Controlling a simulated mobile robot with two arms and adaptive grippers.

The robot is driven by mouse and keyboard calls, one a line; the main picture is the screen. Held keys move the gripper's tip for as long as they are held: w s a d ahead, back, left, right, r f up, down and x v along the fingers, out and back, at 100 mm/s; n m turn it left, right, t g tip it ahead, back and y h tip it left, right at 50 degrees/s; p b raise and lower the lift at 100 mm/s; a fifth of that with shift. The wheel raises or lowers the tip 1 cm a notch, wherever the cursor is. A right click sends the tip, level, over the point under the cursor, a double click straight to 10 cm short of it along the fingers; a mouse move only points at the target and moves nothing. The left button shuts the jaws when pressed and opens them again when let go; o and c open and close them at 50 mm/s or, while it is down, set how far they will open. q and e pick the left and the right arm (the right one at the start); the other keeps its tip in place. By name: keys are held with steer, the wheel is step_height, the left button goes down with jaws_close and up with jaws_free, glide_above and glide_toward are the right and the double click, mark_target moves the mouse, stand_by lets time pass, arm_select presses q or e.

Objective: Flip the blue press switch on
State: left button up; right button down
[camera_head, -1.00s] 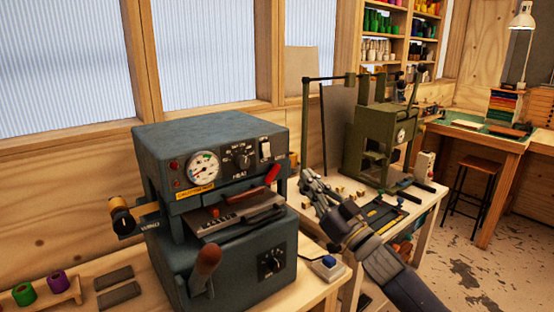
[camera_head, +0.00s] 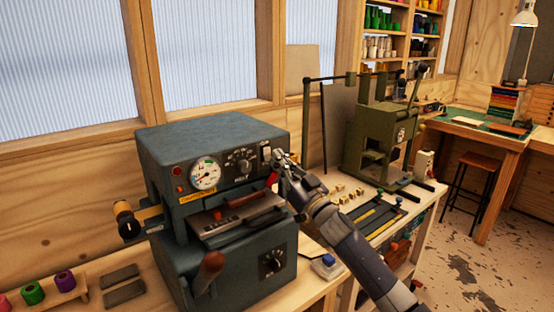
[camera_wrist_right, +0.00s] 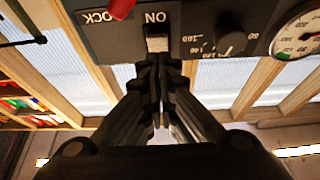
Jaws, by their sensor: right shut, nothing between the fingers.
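The blue-grey press (camera_head: 210,134) stands on the bench at left centre. Its pale rocker switch (camera_head: 266,154) is at the right end of the front panel, right of the dial gauge and the heat knob. My right gripper (camera_head: 279,157) is shut and empty, its fingertips just right of the switch in the head view. In the right wrist view the shut fingertips (camera_wrist_right: 158,62) are right at the switch (camera_wrist_right: 157,40), beside the lettering "ON". I cannot tell whether they touch it, nor which way it is set. My left gripper is not in view.
A red lever end (camera_head: 272,178) sits close below my right fingertips. A wooden-handled lever (camera_head: 209,264) sticks out of the press front. A green press (camera_head: 376,135) and small brass blocks (camera_head: 345,192) stand on the bench to the right. A small blue-topped box (camera_head: 327,263) lies near the bench edge.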

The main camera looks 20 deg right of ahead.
steer(key=shift+w+a+f, duration=0.2)
steer(key=shift+w+f, duration=0.05)
steer(key=shift+w, duration=0.35)
steer(key=b, duration=0.2)
steer(key=f+t+b, duration=0.1)
steer(key=b, duration=0.2)
steer(key=shift+w+a+f+b, duration=0.15)
steer(key=shift+w+f+b, duration=0.05)
steer(key=shift+w+b, duration=0.2)
steer(key=shift+r+p, duration=0.35)
steer(key=shift+p, duration=0.05)
steer(key=shift+s, duration=0.15)
